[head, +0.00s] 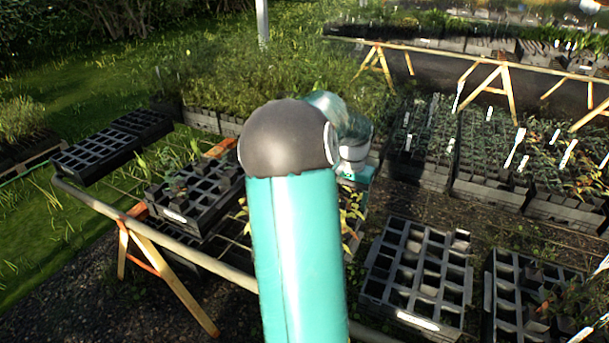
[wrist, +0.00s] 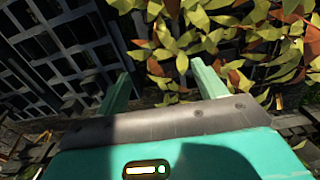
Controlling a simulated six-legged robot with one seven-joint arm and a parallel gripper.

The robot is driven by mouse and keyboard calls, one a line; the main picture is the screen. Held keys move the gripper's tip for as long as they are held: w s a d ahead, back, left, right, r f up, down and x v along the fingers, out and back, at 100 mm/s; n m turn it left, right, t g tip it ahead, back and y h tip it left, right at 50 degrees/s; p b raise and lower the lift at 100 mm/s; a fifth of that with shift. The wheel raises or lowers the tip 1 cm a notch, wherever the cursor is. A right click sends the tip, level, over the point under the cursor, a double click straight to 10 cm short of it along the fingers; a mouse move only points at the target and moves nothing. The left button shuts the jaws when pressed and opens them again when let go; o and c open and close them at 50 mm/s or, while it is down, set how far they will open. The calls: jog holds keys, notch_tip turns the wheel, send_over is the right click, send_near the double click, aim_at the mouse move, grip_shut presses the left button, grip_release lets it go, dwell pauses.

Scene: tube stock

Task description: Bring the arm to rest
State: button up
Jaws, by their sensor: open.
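My arm stands up through the middle of the head view, with teal links and a dark grey elbow, and bends away to the right. The arm hides most of my gripper in the head view. In the wrist view my gripper (wrist: 155,88) shows two teal fingers spread apart with nothing held between them. A plant with yellow-green and reddish leaves (wrist: 215,40) lies just beyond the fingertips. It also shows beside the arm in the head view (head: 351,219). I cannot tell whether a finger touches the leaves.
A black cell tray (head: 196,207) sits left of my arm on a bench with a pale rail (head: 95,203) and wooden trestle legs. Another black tray (head: 420,262) lies to the right. Crates of seedlings (head: 495,165) fill the right side. Grass is open at far left.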

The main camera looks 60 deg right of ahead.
jog(key=w+a+r+n+t, duration=0.1)
jog(key=w+a+r+n, duration=0.25)
jog(key=a, duration=0.55)
jog(key=w+a+r+n+t, duration=0.1)
jog(key=w+a+r+n, duration=0.2)
jog(key=a, duration=0.5)
jog(key=w+a+r+n+t, duration=0.1)
jog(key=w+a+r, duration=0.3)
jog(key=a, duration=0.5)
jog(key=s+a+r+n+t, duration=0.1)
jog(key=s+a+n, duration=0.2)
jog(key=a, duration=0.8)
jog(key=s+a+r+n+t, duration=0.1)
jog(key=s+a+n, duration=0.2)
jog(key=a, duration=0.9)
jog(key=n, duration=0.3)
jog(key=shift+s+r+t, duration=0.2)
jog(key=shift+s+t, duration=0.1)
jog(key=c, duration=0.7)
jog(key=shift+d, duration=0.15)
jog(key=shift+c, duration=0.2)
